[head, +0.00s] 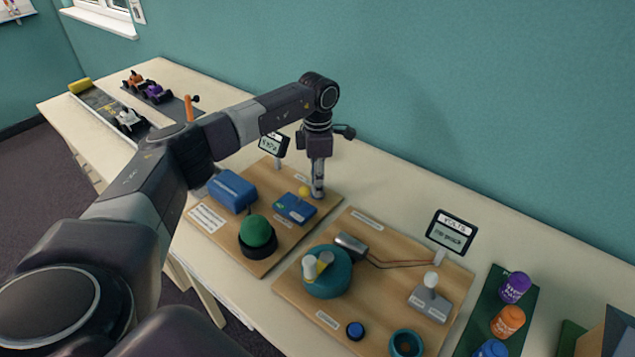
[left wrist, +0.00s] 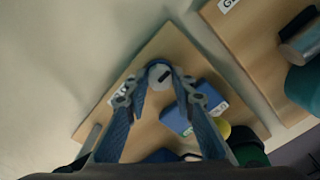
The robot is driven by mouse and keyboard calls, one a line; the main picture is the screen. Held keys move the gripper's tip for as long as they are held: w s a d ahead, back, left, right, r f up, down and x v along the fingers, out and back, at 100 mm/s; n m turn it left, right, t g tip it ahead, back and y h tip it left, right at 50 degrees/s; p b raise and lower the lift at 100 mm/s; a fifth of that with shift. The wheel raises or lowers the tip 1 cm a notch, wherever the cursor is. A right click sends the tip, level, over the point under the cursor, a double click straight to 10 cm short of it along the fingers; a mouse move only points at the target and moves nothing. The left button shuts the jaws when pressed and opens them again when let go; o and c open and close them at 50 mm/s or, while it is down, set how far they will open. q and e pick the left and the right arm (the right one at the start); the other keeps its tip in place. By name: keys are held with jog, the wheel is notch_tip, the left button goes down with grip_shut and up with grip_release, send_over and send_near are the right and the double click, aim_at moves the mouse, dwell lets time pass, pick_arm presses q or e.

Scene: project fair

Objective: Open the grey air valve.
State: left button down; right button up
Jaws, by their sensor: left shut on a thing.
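My left gripper (head: 317,191) points down at the back right part of the left wooden board (head: 262,262). In the left wrist view its two fingers (left wrist: 162,82) stand on either side of a round pale grey knob, the air valve (left wrist: 158,71), and are shut on it. A dark mark shows on the knob's top. In the head view the valve is hidden by the gripper. My right gripper is not in view.
Several jars stand farther right. Toy cars are at the far left.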

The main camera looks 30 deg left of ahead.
pick_arm(q)
jog(key=shift+w+r, duration=0.1)
jog(key=c, duration=1.6)
grip_release()
notch_tip(320, 180, up, 12)
